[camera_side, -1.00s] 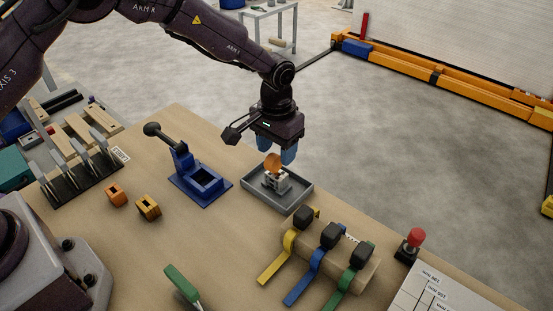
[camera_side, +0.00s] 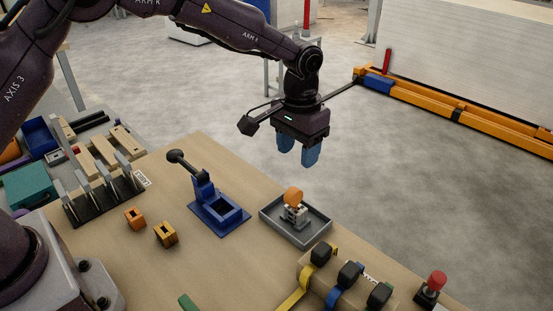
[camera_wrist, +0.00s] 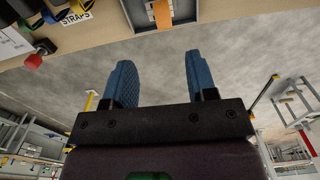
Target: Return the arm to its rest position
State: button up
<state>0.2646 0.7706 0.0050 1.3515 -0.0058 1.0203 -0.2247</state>
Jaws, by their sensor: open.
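My gripper (camera_side: 297,158) has two blue fingers pointing down. It is in the air above and slightly beyond the grey tray, in the upper middle of the side view. Nothing is between its fingers. In the wrist view my gripper (camera_wrist: 159,80) shows its fingers spread with floor visible between them. The grey tray (camera_side: 312,236) sits on the wooden table (camera_side: 180,272). A small pale block piece with an orange round part (camera_side: 293,197) stands in the tray, apart from the fingers. The orange part (camera_wrist: 162,14) shows at the wrist view's top edge.
A blue fixture with a black-knobbed lever (camera_side: 222,212) stands left of the tray. Two orange blocks (camera_side: 166,234) lie nearby. Straps with black buckles (camera_side: 350,272) and a red button (camera_side: 437,279) are front right. The space around my gripper is clear.

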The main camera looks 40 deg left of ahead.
jog(key=s+a+r+t, duration=0.2)
jog(key=s+a+r, duration=0.2)
jog(key=s, duration=0.5)
jog(key=s+a+r+t, duration=0.1)
jog(key=s+a+r, duration=0.3)
jog(key=s+r, duration=0.3)
jog(key=s+a+r+t, duration=0.2)
jog(key=s+a+r, duration=0.2)
jog(key=s, duration=0.8)
jog(key=shift+s+a+r+t, duration=0.3)
jog(key=shift+a+r, duration=0.1)
jog(key=shift+r, duration=0.55)
